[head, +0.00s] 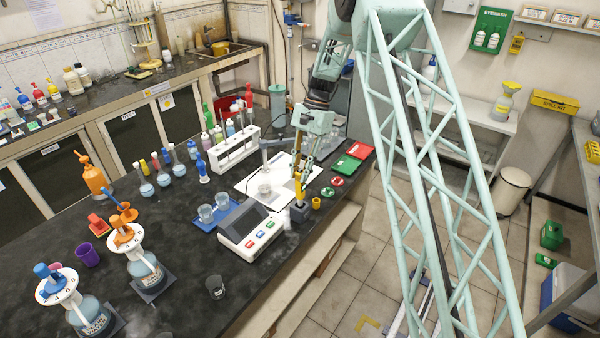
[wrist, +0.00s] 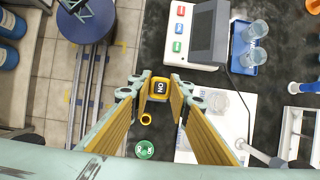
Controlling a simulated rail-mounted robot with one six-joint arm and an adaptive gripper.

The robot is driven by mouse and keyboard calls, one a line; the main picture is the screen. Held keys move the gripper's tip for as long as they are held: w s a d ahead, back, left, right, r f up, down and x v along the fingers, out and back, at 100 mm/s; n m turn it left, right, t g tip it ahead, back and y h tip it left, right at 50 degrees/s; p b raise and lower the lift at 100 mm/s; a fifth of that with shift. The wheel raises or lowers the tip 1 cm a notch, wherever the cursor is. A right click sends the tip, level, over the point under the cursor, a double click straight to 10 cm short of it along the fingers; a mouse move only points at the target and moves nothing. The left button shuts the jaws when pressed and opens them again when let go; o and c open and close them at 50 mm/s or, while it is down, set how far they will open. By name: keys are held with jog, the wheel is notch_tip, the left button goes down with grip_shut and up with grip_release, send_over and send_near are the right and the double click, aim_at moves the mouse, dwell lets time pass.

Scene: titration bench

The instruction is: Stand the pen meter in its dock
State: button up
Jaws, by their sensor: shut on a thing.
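The yellow pen meter (head: 298,187) is upright in the head view, and my gripper (head: 302,172) is shut on it from above. In the wrist view its yellow top with a dark "ON" face (wrist: 158,88) shows between the fingertips of my gripper (wrist: 159,90). The dark grey dock (head: 299,213) is directly below the meter on the bench's front edge side. The meter's lower end meets the dock's top in the head view. I cannot tell how deep it sits. The dock is hidden in the wrist view.
The grey meter console (head: 249,226) is close on the left. A beaker (head: 265,190) stands on the white stirrer plate behind.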

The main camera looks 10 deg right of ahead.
aim_at(298, 195)
jog(key=shift+f+b, duration=1.45)
jog(key=shift+f, duration=2)
jog(key=o, duration=1.6)
jog(key=shift+c, duration=0.2)
jog(key=shift+r, duration=0.1)
jog(key=shift+r+p, duration=1.2)
jog(key=shift+r, duration=1.7)
